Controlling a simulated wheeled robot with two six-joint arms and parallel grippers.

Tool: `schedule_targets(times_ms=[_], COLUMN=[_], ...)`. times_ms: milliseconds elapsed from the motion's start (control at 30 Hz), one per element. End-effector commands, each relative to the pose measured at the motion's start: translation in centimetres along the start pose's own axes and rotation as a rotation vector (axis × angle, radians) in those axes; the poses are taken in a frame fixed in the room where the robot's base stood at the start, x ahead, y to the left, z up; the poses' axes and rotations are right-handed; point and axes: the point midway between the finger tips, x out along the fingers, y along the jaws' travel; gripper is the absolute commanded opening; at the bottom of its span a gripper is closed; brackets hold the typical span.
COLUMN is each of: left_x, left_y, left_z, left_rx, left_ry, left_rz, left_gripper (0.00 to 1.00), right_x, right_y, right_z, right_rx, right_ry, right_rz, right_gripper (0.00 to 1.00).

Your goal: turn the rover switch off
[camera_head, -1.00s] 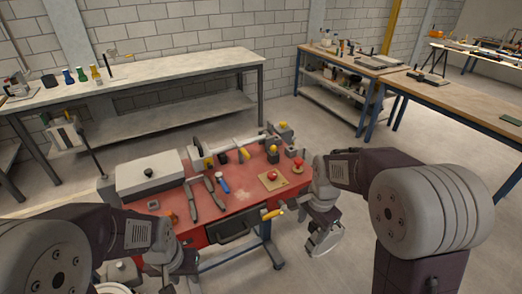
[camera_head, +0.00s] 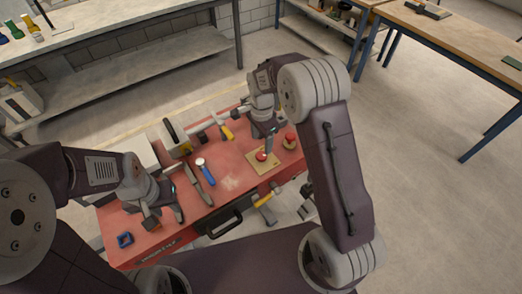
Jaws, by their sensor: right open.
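A red round knob (camera_head: 261,156) sits on a flat tan plate (camera_head: 257,167) on the red bench top; it may be the rover switch, but I cannot tell for sure. A second red button (camera_head: 290,137) on a round base stands just right of it. My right gripper (camera_head: 269,147) points down just above and beside the knob on the plate; it is open, and I cannot tell whether it touches the knob. My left gripper (camera_head: 165,217) is open and empty over the bench's front left part.
On the red bench (camera_head: 232,183) lie a blue-handled tool (camera_head: 205,172), a dark long tool (camera_head: 196,181), a yellow-handled tool (camera_head: 222,127) and a blue square piece (camera_head: 125,240). A yellow-handled tool (camera_head: 264,200) is at the front edge. Floor to the right is clear.

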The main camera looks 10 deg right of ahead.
Motion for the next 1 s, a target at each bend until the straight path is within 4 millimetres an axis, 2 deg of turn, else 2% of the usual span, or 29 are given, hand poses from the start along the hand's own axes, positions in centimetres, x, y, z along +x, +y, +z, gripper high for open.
schedule_targets(times_ms=[200, 333, 500, 700, 767, 933, 1000], left_x=[-0.6, -0.9, -0.9, -0.9, -0.9, -0.9, -0.9], left_y=[0.0, 0.0, 0.0, 0.0, 0.0, 0.0, 0.0], left_z=[-0.1, -0.1, -0.1, -0.1, -0.1, -0.1, -0.1], left_rx=[0.0, 0.0, 0.0, 0.0, 0.0, 0.0, 0.0], left_ry=[0.0, 0.001, 0.001, 0.001, 0.001, 0.0, 0.001], left_rz=[0.0, 0.0, 0.0, 0.0, 0.0, 0.0, 0.0], left_gripper=[0.36, 0.36, 0.36, 0.36, 0.36, 0.36, 0.36], right_x=[4.6, 6.7, 7.8, 7.9, 7.9, 7.9, 7.9], right_y=[0.2, 0.1, 0.1, 0.1, 0.1, 0.1, 0.1], right_z=[0.0, 0.0, 0.0, 0.0, 0.0, 0.0, 0.0], right_rx=[0.0, 0.0, 0.0, 0.0, 0.0, 0.0, 0.0], right_ry=[-0.001, -0.001, 0.0, 0.0, 0.0, 0.0, 0.0], right_rz=[0.005, 0.003, 0.0, 0.0, 0.0, 0.0, 0.0], right_gripper=[0.61, 0.61, 0.61, 0.61, 0.47, 0.0, 0.0])
